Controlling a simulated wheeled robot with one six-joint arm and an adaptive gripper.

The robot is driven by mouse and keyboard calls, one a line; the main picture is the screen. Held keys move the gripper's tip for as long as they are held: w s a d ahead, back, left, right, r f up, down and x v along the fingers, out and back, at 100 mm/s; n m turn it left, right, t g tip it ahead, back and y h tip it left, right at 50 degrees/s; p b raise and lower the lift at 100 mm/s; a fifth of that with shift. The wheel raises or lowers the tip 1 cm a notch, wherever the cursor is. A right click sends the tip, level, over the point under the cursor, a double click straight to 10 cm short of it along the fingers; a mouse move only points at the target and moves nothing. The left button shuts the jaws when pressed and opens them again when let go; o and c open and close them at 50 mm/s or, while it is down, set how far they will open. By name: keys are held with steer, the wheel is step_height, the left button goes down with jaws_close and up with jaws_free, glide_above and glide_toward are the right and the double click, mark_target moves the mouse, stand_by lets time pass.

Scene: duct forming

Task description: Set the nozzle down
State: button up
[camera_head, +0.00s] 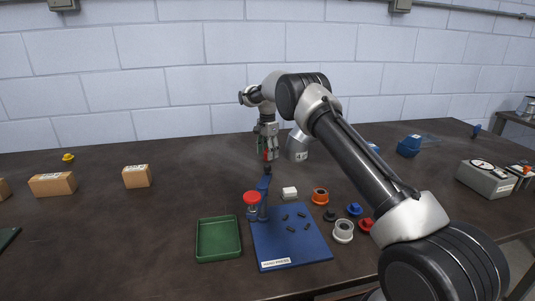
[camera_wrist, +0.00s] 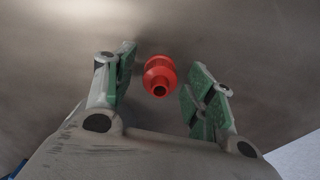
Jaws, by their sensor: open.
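A red nozzle (camera_wrist: 160,76) with a dark hole in its end sits between the fingers of my gripper (camera_wrist: 160,92) in the wrist view. The fingers are open, with a gap on each side of the nozzle. In the head view my gripper (camera_head: 266,153) points down over the table, behind the blue hand press (camera_head: 264,184). A bit of the red nozzle shows between the fingers there. The nozzle's lower end is hidden, so I cannot tell exactly how it meets the table.
A blue mat (camera_head: 288,250) with several small dark pieces and a green tray (camera_head: 218,239) lie in front. A red-lidded jar (camera_head: 252,207) stands by the press. A grey can (camera_head: 297,146) stands right of my gripper. Cardboard boxes (camera_head: 137,176) stand left. Table between boxes and gripper is clear.

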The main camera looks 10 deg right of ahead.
mark_target(267, 149)
step_height(267, 149, up, 10)
steer(key=shift+r, duration=0.1)
steer(key=s+d+r+n+t, duration=0.1)
steer(key=s+d+r+n, duration=0.15)
steer(key=s+r, duration=0.4)
steer(key=s+d+r+n, duration=0.1)
steer(key=s+d+r, duration=0.2)
steer(key=r, duration=0.6)
steer(key=s+d+r+n+t, duration=0.1)
steer(key=s+d+r, duration=0.1)
steer(key=s+r, duration=0.35)
steer(key=s+d+r+n, duration=0.2)
steer(key=s, duration=0.6)
steer(key=s+d+n+t, duration=0.1)
steer(key=s+d+n, duration=0.25)
steer(key=s, duration=1.25)
steer(key=s+d+f+n, duration=0.1)
steer(key=s+f, duration=0.3)
steer(key=s, duration=0.4)
steer(key=s+d+f+n+t, duration=0.1)
steer(key=s+f, duration=0.4)
steer(key=s, duration=0.4)
steer(key=shift+s+f+n, duration=0.15)
steer(key=shift+s+n, duration=0.05)
steer(key=shift+n, duration=0.2)
